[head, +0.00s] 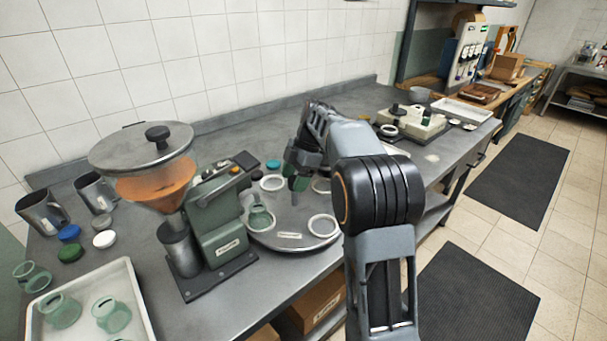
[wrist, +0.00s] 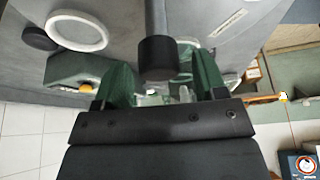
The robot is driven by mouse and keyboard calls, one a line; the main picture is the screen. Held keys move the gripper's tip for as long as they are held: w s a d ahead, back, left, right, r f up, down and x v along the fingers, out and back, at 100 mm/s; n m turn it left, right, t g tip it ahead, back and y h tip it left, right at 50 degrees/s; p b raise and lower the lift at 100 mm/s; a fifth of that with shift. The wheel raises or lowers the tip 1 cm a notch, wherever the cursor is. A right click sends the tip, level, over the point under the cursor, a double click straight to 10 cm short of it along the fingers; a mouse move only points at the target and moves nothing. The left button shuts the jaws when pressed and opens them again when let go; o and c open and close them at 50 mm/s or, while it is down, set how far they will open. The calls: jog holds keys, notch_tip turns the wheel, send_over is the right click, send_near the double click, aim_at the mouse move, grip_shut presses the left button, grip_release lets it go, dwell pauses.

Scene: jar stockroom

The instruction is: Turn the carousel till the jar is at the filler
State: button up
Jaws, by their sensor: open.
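The carousel (head: 287,222) is a round grey plate on the bench with several white rings on it. The green glass jar (head: 260,219) stands at its left side, close beside the filler. The filler (head: 222,222) is a green machine with a lidded hopper of orange contents. My gripper (head: 298,182) is over the carousel, its green fingers open. In the wrist view my gripper (wrist: 160,88) has a dark-capped grey post (wrist: 158,57) between or just beyond its fingers; I cannot tell whether they touch it. A white ring (wrist: 77,46) shows at upper left there.
A white tray (head: 143,300) with green jars stands at front left. Metal jugs (head: 42,213) and coloured lids (head: 70,254) are left of the filler. My arm hides the carousel's right side. More equipment (head: 412,122) stands further right along the bench.

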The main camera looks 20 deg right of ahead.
jog(key=s+r+b, duration=0.1)
jog(key=s+r, duration=1.1)
jog(key=s, duration=0.2)
jog(key=shift+a, duration=0.35)
notch_tip(320, 180, down, 8)
jog(key=d+m+t+h+p, duration=0.1)
jog(key=m+t+h+p, duration=0.15)
jog(key=m, duration=1.35)
jog(key=s+a+m+t+h+p, duration=0.2)
jog(key=s+p, duration=0.4)
jog(key=s, duration=0.3)
jog(key=shift+s+a+f+m, duration=0.2)
jog(key=shift+a+f+m, duration=0.1)
jog(key=shift+a+m, duration=0.4)
